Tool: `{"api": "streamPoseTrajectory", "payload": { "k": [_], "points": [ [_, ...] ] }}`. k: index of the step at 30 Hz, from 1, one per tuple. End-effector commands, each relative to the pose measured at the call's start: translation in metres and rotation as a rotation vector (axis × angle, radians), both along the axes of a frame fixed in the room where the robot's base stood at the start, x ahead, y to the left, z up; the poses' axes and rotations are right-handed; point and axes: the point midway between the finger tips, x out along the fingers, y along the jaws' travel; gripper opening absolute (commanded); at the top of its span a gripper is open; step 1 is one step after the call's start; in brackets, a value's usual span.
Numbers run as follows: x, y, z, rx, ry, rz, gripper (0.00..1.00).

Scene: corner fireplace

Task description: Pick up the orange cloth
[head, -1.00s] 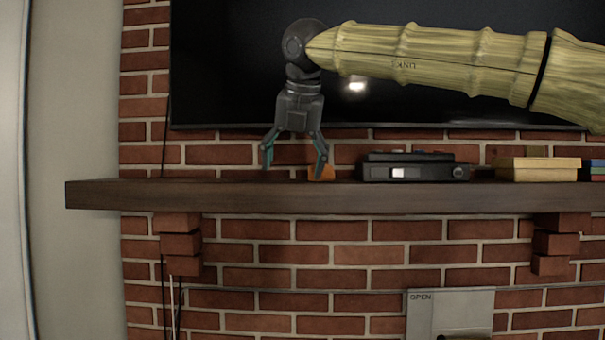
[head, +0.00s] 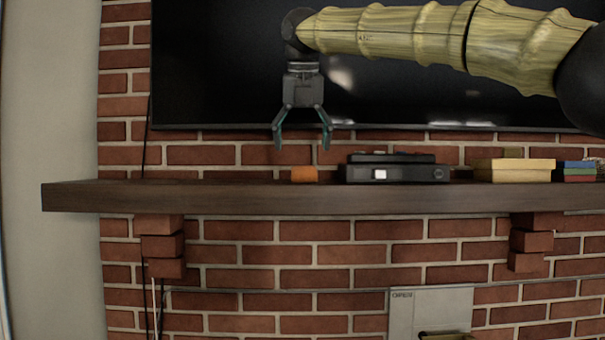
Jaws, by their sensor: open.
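The orange cloth (head: 304,174) is a small orange bundle on the dark wooden mantel shelf (head: 200,196), just left of a black device. My gripper (head: 302,146) hangs fingers down above the cloth, with its two fingers spread wide. The fingertips are higher than the cloth and apart from it, one to its left and one to its right in the picture. Nothing is between the fingers. How far the gripper is in front of or behind the cloth is hard to tell.
The black device (head: 396,170) stands close to the cloth's right. Yellow boxes (head: 512,171) and a stack of coloured items (head: 577,171) sit farther right. A large dark screen (head: 220,70) hangs behind my arm on the brick wall. The shelf's left part is clear.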

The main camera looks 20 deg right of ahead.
Motion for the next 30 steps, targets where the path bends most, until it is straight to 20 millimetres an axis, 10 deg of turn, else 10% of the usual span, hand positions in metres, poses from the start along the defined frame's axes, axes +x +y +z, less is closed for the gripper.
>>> {"api": "streamPoseTrajectory", "payload": {
  "k": [30],
  "points": [
    [0.022, -0.012, -0.062, 0.001, 0.000, 0.003, 0.76]
  ]
}}
